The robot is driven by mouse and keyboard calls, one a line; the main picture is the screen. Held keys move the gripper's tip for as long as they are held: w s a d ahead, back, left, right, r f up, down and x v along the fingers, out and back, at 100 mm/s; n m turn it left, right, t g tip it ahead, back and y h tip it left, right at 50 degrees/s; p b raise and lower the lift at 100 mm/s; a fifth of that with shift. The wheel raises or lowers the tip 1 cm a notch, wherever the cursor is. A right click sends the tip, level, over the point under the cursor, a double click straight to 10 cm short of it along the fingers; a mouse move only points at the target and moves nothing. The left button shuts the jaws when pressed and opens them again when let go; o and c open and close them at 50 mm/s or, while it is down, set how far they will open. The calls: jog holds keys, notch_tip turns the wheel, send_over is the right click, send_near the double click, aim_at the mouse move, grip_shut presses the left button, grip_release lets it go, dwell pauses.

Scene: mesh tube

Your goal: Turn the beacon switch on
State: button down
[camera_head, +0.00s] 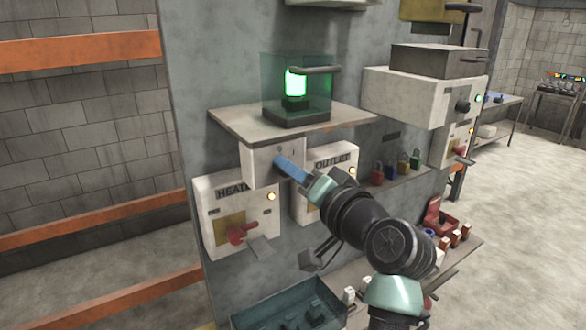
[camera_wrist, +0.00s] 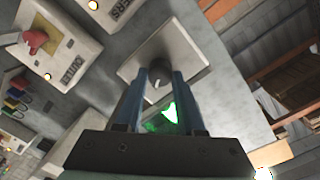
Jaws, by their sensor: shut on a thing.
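The beacon (camera_head: 296,82) glows bright green inside a clear case on a shelf. Its switch box (camera_head: 259,162) is a pale box under that shelf, with small marks on its front. In the wrist view the switch knob (camera_wrist: 159,68) is a dark round knob on a pale square plate (camera_wrist: 190,52). My gripper (camera_head: 278,162) reaches the box front from the right. In the wrist view its blue fingers (camera_wrist: 160,77) are shut on the knob, one on each side. In the head view the fingers hide the knob.
The beacon shelf (camera_head: 235,120) juts out just above. Several padlocks (camera_head: 390,168) stand on a ledge to the right. A teal tray (camera_head: 262,318) lies below.

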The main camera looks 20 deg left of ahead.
jog(key=shift+f, duration=0.1)
dwell(0.3)
jog(key=c, duration=0.5)
grip_release()
jog(key=b+v, duration=0.5)
jog(key=v, duration=0.8)
jog(key=shift+b, duration=0.35)
